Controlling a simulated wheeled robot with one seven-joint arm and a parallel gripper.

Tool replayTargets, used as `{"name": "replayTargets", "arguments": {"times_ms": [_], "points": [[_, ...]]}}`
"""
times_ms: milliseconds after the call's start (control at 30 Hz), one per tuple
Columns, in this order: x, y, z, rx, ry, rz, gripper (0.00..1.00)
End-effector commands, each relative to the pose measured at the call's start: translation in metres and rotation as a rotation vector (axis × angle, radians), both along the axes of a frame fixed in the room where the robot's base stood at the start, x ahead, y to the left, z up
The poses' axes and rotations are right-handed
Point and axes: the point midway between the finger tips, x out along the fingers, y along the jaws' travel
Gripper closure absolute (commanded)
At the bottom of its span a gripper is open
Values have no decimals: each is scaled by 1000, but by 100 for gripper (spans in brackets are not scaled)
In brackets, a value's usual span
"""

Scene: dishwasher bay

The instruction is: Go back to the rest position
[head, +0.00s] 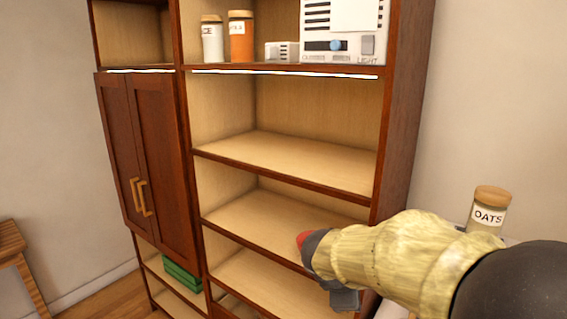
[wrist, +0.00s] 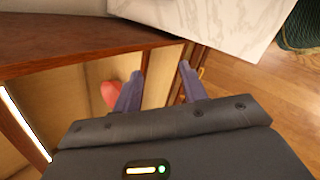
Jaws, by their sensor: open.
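My gripper (wrist: 161,68) is open in the wrist view, its two fingers apart with nothing between them. In the head view my gripper (head: 328,272) is a dark shape at the end of my arm, in front of the lower shelves at the right; its fingers are not clearly seen there. A red rounded thing (wrist: 110,94) shows beside the left finger in the wrist view. Red (head: 302,239) also shows at the gripper's end in the head view. I cannot tell whether it touches the gripper.
A dark wooden shelf unit (head: 287,172) fills the middle, with several bare shelves and a closed two-door cupboard (head: 147,160). An oats jar (head: 487,212) stands behind my arm. A marble-like surface (wrist: 222,22) lies close to the fingers.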

Motion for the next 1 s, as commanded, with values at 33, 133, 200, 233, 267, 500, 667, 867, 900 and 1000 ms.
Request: {"name": "replayTargets", "arguments": {"times_ms": [33,133,200,233,267,500,667,867,900,1000], "points": [[-15,-5,-18,94,10,-101,58],[-42,-7,-49,282,14,-319,58],[-60,-7,-68,404,9,-486,58],[-68,-7,-75,455,5,-560,58],[-75,-7,-81,502,-1,-635,58],[-115,-9,-114,773,-74,-1157,58],[-120,-9,-118,813,-93,-1248,58],[-119,-8,-118,812,-92,-1243,58],[-119,-8,-118,811,-92,-1242,58],[-119,-8,-118,811,-92,-1241,58]]}}
